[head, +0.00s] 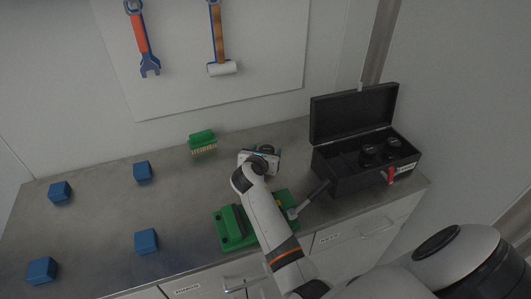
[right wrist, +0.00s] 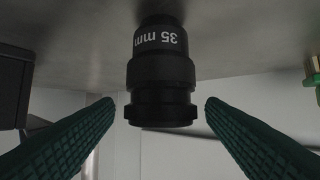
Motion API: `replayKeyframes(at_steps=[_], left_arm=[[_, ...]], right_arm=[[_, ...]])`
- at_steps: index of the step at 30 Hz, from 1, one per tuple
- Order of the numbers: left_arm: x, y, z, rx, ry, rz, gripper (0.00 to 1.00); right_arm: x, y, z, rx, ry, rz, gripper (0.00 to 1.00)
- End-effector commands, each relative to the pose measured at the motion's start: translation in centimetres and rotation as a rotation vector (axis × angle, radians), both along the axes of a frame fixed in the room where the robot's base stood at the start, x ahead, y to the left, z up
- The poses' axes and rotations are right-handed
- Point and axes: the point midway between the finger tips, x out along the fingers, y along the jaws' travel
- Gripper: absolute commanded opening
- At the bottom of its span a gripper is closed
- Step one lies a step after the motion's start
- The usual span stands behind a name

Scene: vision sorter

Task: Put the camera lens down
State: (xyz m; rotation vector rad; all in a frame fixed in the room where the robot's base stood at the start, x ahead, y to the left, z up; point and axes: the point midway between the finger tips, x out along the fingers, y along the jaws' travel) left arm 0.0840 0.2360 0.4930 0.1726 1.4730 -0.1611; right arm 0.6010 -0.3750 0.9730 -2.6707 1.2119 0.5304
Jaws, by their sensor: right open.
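The camera lens (right wrist: 160,75) is black with a white "35 mm" marking. In the right wrist view it stands against the grey table top, which shows at the top of that picture. My right gripper (right wrist: 160,104) is open, with one green finger on each side of the lens and a visible gap to each. In the head view my right gripper (head: 262,155) is over the back middle of the table, and I cannot make out the lens under it. My left gripper is not in view.
An open black case (head: 345,184) with dark round items inside stands at the right. A green brush (head: 202,140) is left of the gripper. A green block-like fixture (head: 232,228) lies under my forearm. Blue cubes (head: 146,241) are spread over the left of the table (head: 100,215).

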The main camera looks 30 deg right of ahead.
Motion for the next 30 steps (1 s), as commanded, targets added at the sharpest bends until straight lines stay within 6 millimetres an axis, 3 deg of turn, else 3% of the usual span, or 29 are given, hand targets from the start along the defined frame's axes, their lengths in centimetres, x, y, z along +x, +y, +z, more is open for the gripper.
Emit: replayKeyframes(at_steps=[16,22,30], left_arm=[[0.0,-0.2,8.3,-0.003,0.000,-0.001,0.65],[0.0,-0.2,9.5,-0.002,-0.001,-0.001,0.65],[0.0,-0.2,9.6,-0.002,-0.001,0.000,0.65]], right_arm=[[-5.6,6.4,4.2,0.002,0.002,0.001,0.65],[-7.0,8.0,4.6,0.000,0.002,0.001,0.65],[-7.3,8.4,4.6,0.001,-0.001,0.000,0.65]])
